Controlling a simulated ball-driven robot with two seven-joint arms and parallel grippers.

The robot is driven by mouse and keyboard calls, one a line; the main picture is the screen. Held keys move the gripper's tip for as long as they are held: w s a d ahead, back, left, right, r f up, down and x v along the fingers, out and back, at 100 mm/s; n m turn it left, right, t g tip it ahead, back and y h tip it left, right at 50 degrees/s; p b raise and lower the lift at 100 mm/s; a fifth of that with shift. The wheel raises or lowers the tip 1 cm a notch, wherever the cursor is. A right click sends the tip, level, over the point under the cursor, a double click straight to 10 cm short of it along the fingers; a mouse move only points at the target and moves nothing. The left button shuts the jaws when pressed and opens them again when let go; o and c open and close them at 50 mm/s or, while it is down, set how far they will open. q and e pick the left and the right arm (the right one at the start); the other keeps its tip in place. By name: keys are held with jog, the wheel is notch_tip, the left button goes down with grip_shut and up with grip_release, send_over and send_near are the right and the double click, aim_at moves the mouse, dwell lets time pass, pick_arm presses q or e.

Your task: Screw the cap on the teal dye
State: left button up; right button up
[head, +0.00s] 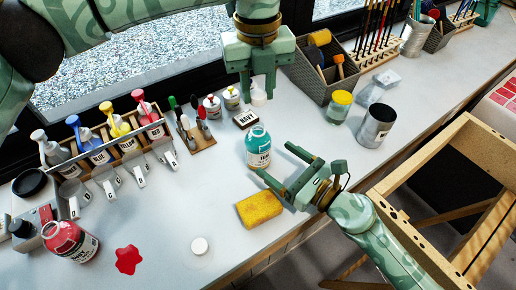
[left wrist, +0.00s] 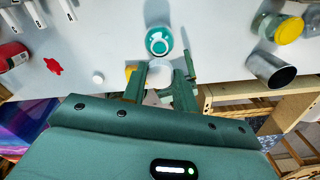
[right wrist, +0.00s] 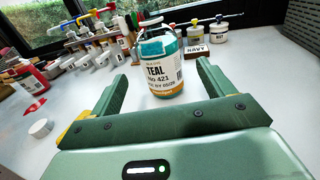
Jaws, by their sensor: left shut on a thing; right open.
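The teal dye jar (head: 258,152) stands upright and uncapped on the table, its label reading TEAL in the right wrist view (right wrist: 160,75). My left gripper (head: 259,88) is shut on a white cap (head: 259,98), held in the air behind and above the jar in the head view. The cap also shows between the fingers in the left wrist view (left wrist: 158,70). My right gripper (head: 274,160) is open, low over the table, its fingers pointing toward the jar from the near right. In the right wrist view the jar stands just beyond the space between the fingertips.
A yellow sponge (head: 259,209) lies just left of my right gripper. Another white cap (head: 199,246), a red splat (head: 128,260) and an open red jar (head: 70,241) are at left. A NAVY block (head: 245,119) sits behind the teal jar. A metal can (head: 375,126) stands right.

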aim_at(254, 143)
jog(key=x, duration=0.8)
jog(key=shift+w+a, duration=0.2)
jog(key=shift+w, duration=0.05)
jog(key=shift+c, duration=0.3)
jog(key=c, duration=1.4)
pick_arm(q)
jog(key=shift+f, duration=2.5)
jog(key=shift+f, duration=0.9)
jog(key=shift+f, duration=0.5)
